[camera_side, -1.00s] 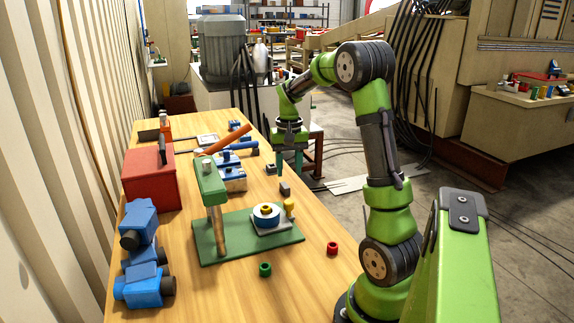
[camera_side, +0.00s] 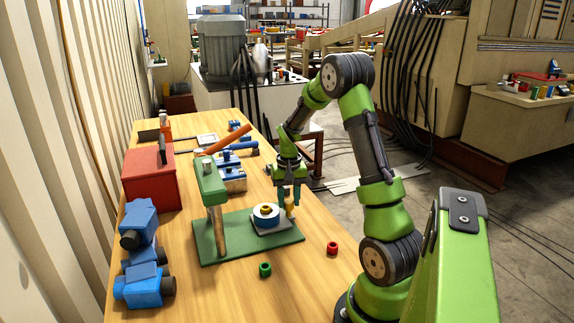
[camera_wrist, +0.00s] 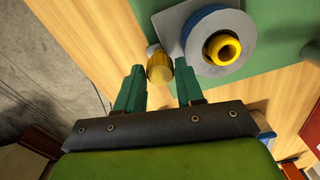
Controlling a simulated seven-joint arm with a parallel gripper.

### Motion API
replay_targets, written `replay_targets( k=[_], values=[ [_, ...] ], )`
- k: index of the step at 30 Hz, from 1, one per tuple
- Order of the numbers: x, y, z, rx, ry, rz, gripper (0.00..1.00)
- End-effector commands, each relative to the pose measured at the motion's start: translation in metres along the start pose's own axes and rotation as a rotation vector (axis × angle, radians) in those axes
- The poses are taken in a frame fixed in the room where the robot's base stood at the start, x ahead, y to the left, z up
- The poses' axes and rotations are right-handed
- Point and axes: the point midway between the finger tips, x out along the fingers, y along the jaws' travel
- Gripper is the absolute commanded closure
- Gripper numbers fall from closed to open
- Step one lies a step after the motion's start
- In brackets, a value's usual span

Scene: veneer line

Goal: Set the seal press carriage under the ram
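The seal press has a green base plate (camera_side: 225,247), a green head (camera_side: 209,178) on an upright post, and an orange lever (camera_side: 222,139). Its grey carriage plate (camera_side: 272,228) sits on the base to the right of the head, clear of it. It bears a blue-and-white ring (camera_side: 266,220) with a yellow piece (camera_wrist: 223,47) in its centre. A yellow knob (camera_wrist: 159,68) stands at the carriage's edge. My gripper (camera_side: 287,204) is low at this knob, pointing down. In the wrist view its open fingers lie either side of the knob, with gaps visible.
A green ring (camera_side: 265,269) and a red ring (camera_side: 332,248) lie on the wooden table (camera_side: 305,285) in front. A red box (camera_side: 150,188) and blue motor-like units (camera_side: 143,285) stand on the left. A blue fixture (camera_side: 232,178) lies behind the press.

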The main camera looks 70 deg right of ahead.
Motion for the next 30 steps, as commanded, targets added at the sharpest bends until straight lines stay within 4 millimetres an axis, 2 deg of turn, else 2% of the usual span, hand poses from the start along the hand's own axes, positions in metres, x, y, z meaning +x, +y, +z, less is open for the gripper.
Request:
replay_targets(
  k=[1, 6, 7, 14, 17, 24, 27, 30],
  values=[
    [0.0, 0.0, 0.0, 0.0, 0.0, 0.0, 0.71],
    [0.0, 0.0, 0.0, 0.0, 0.0, 0.0, 0.97],
    [0.0, 0.0, 0.0, 0.0, 0.0, 0.0, 1.0],
    [-0.001, -0.003, 0.0, -0.002, 0.0, 0.0, 1.0],
    [-0.001, -0.019, 0.003, -0.008, 0.0, -0.001, 1.0],
    [-0.001, -0.082, 0.016, -0.01, 0.001, -0.002, 1.0],
    [-0.001, -0.101, 0.02, -0.007, 0.001, -0.002, 1.0],
    [-0.001, -0.112, 0.022, -0.004, 0.002, -0.002, 1.0]
  ],
)
